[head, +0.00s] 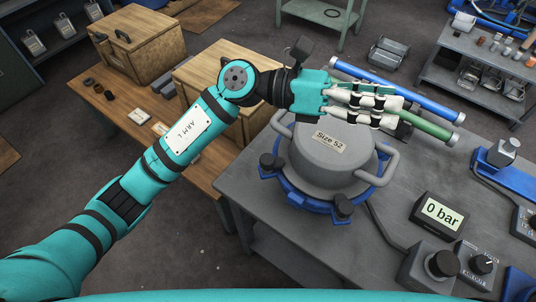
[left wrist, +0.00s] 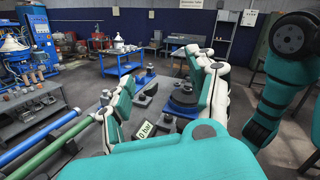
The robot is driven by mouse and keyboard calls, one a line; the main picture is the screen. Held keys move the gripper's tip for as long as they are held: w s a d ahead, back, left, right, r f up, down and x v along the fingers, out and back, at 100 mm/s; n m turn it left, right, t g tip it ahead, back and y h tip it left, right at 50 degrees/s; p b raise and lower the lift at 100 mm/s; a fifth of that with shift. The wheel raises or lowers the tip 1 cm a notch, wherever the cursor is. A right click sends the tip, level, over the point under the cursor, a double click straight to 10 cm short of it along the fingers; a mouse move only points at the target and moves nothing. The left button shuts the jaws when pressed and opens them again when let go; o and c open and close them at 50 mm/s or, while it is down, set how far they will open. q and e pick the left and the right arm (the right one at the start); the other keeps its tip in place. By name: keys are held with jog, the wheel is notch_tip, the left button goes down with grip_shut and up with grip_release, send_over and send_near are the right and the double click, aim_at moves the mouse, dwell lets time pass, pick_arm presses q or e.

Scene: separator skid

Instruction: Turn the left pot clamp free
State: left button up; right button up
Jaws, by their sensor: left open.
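A grey lidded pot (head: 322,160) labelled "Size 52" sits in a blue ring (head: 305,197) on the grey bench. The left pot clamp, a black knob (head: 271,162), stands at the ring's left side. Another black knob (head: 343,206) stands at its front. Any clamp behind the pot is hidden. My left gripper (head: 398,110) is above the pot's far right side, its pale fingers pointing right, apart from the left clamp. It is open and looks empty; its fingers also frame the left wrist view (left wrist: 160,72). My right gripper is not in view.
A blue bar (head: 430,103) and a green bar (head: 425,124) lie beyond the pot, near my fingers. A "0 bar" display (head: 440,213) and a control knob (head: 441,264) stand right of the pot. A wooden box (head: 215,85) stands left of the bench.

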pick_arm(q)
notch_tip(320, 180, down, 5)
jog(key=s+m+y, duration=0.1)
jog(key=m+y, duration=0.3)
jog(key=y, duration=0.2)
jog(key=m+t+y, duration=0.4)
jog(key=t+y, duration=0.1)
jog(key=y, duration=0.8)
send_over(268, 158)
notch_tip(268, 158, down, 5)
notch_tip(268, 158, down, 17)
jog(key=p, duration=0.5)
jog(key=shift+s+a+r, duration=0.1)
jog(key=shift+r, duration=0.05)
jog(key=c, duration=1.1)
